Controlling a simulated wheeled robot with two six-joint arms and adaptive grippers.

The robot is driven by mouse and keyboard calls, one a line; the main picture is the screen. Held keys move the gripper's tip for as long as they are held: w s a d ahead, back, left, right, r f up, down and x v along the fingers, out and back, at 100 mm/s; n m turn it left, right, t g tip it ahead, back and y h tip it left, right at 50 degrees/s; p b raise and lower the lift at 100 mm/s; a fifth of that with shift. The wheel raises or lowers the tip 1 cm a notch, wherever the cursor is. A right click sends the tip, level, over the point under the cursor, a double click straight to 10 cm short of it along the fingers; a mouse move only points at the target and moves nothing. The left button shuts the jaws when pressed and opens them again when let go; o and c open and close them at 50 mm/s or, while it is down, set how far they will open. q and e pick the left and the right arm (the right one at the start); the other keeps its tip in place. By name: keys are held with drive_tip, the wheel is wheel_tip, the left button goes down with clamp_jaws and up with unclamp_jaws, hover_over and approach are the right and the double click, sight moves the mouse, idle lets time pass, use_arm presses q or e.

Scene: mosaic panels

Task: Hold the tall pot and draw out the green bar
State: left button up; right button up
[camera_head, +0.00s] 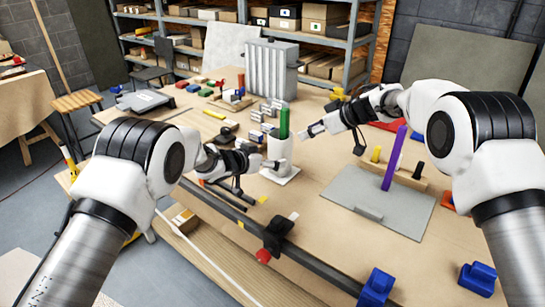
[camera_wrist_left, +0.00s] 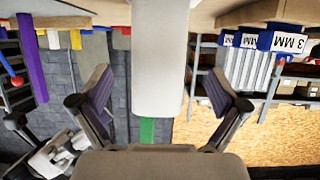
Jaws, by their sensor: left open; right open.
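The tall white pot (camera_head: 279,152) stands upright on a pale square base (camera_head: 288,179) near the front edge of the workbench. The green bar (camera_head: 284,122) sticks up out of the pot's top. My left gripper (camera_head: 272,163) is open at the pot's left side. In the left wrist view, which appears upside down, the pot (camera_wrist_left: 158,60) lies between the spread fingers, with a gap on both sides. The green bar (camera_wrist_left: 147,130) shows below it there, partly hidden by the gripper. My right gripper (camera_head: 311,130) is open and empty, just right of the green bar.
A grey panel (camera_head: 350,205) with a purple bar (camera_head: 394,160) lies to the right. A ribbed grey block (camera_head: 272,70) and several small coloured pieces stand behind the pot. A black clamp (camera_head: 278,232) sits on the bench's front edge. Blue blocks (camera_head: 376,285) are at the front right.

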sight(274, 156)
use_arm(q)
drive_tip(key=x, duration=0.5)
drive_tip(key=shift+w+d+f, duration=0.2)
drive_tip(key=shift+d+f, duration=0.05)
drive_tip(key=shift+f, duration=0.05)
drive_tip(key=shift+w+d+f, duration=0.15)
drive_tip(key=shift+w, duration=0.2)
drive_tip(key=shift+s, duration=0.15)
drive_tip(key=c, duration=1.3)
